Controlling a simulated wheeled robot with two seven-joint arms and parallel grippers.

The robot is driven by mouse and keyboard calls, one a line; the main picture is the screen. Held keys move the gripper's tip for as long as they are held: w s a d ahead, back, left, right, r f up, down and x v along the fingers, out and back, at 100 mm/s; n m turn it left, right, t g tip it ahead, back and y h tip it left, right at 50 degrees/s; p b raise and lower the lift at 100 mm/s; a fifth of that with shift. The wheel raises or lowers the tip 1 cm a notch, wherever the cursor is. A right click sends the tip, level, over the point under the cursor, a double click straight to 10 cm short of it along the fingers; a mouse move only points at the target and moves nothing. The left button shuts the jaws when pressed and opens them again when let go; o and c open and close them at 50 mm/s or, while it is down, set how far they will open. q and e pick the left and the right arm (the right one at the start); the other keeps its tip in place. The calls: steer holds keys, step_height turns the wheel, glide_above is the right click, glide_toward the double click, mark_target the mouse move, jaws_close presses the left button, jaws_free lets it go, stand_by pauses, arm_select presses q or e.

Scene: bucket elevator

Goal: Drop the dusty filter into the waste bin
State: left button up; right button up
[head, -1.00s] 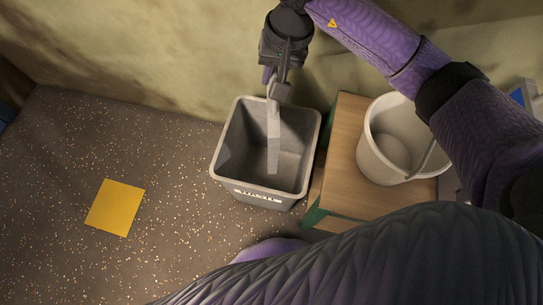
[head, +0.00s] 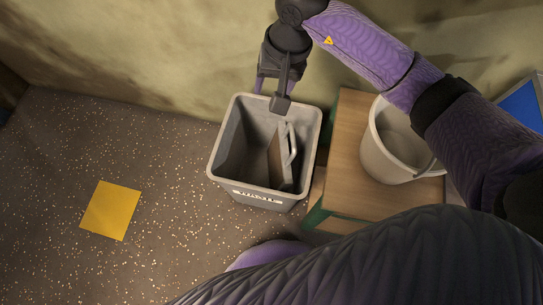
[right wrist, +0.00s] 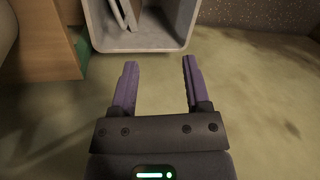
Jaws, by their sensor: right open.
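The grey waste bin (head: 226,135) stands on the floor by the wall, with a white label on its front. The dusty filter (head: 281,160), a grey panel with a light handle, is inside the bin, leaning against its right side. My right gripper (head: 269,100) is above the bin's far rim, open and empty, apart from the filter. In the right wrist view its two purple fingers (right wrist: 158,75) are spread with nothing between them. The filter (right wrist: 124,15) shows inside the bin (right wrist: 183,30) beyond the fingertips. My left gripper is not in view.
A wooden-topped stand with green sides (head: 345,135) is right of the bin, carrying a pale bucket (head: 385,160). A yellow square (head: 110,210) lies on the speckled floor at left. The floor between it and the bin is clear. A blue panel (head: 524,105) is at far right.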

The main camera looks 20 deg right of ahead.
arm_select(q)
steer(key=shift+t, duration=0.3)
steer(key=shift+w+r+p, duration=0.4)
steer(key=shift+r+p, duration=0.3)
steer(key=shift+p, duration=0.15)
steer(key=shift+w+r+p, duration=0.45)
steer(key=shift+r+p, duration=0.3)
steer(key=shift+p, duration=0.05)
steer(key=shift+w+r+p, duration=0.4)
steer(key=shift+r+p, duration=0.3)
steer(key=shift+p, duration=0.15)
arm_select(e)
step_height(320, 180, up, 10)
steer(key=d, duration=0.1)
steer(key=shift+s+d+f, duration=0.2)
steer(key=shift+s+d, duration=0.1)
steer(key=shift+d, duration=0.1)
